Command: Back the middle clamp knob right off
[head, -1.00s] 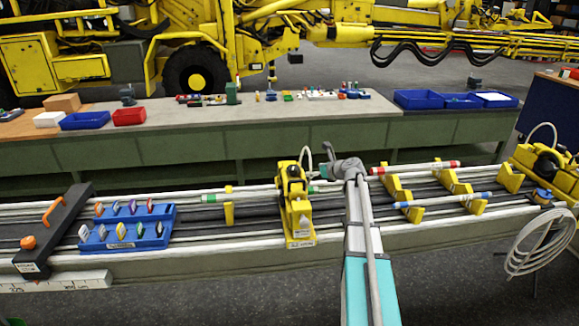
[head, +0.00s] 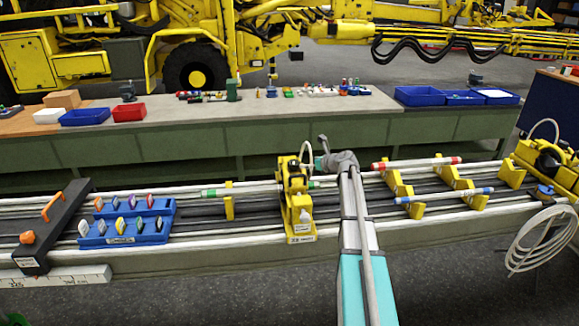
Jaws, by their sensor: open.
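The middle clamp (head: 297,205) is a yellow block standing across the rails near the centre of the head view. It has a dark rounded part near its top and a pale hose looping up behind it. A small pale part shows low on its front; I cannot tell which part is the knob. My gripper (head: 320,163) is small in this view, just right of the clamp's upper part, at the end of my grey and teal arm. It is open and holds nothing that I can see. Whether it touches the clamp is unclear.
Blue trays (head: 125,232) of coloured tags and a black bar with an orange handle (head: 52,206) lie left. Red-banded (head: 415,163) and blue-banded rods (head: 445,196) rest on yellow supports at right. A coiled hose (head: 540,240) hangs far right. A long workbench (head: 250,108) stands behind.

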